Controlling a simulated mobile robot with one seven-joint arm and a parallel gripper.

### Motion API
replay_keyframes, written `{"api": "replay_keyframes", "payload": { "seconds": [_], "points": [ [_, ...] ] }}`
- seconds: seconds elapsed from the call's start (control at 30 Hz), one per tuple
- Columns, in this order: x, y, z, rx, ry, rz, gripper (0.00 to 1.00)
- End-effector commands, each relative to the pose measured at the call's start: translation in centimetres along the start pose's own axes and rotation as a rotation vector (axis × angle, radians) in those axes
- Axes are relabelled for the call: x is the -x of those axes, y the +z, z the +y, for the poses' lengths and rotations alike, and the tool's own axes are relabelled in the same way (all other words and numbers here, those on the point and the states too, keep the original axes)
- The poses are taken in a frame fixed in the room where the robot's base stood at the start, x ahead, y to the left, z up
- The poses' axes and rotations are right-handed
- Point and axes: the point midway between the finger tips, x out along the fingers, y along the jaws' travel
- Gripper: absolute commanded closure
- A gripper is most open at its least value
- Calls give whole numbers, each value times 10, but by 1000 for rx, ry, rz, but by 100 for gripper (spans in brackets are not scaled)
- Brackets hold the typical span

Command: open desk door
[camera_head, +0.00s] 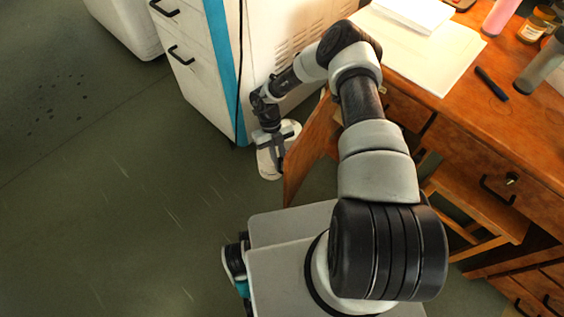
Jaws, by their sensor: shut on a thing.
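The wooden desk (440,105) fills the right side. Its door (312,143) stands swung out from the desk front, seen nearly edge-on as a narrow brown panel. My arm reaches over from the lower right and bends down on the door's left side. My gripper (279,162) is at the outer face of the door, near its free edge. It is shut on the door's handle, which is small and mostly hidden by the fingers. Part of the door and its hinge side are hidden behind my arm.
A white cabinet (222,68) with a blue-green edge and black drawer handles stands close to the left of the gripper. A drawer with a black handle (497,191) is on the right. Open floor (110,200) lies at the left.

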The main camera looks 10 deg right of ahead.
Motion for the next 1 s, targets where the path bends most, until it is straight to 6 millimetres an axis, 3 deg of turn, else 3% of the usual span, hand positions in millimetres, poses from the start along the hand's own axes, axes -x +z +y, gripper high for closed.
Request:
{"api": "replay_keyframes", "payload": {
  "seconds": [0.4, 0.43, 0.47, 0.83, 1.0],
  "points": [
    [-1, -1, 6, -1, 8, 5, 100],
    [-1, -1, 6, -1, 8, 5, 83],
    [-1, -1, 6, -1, 8, 5, 82],
    [1, 0, 2, -1, 4, 1, 82],
    [18, 0, 1, -2, 2, 0, 82]
  ]
}}
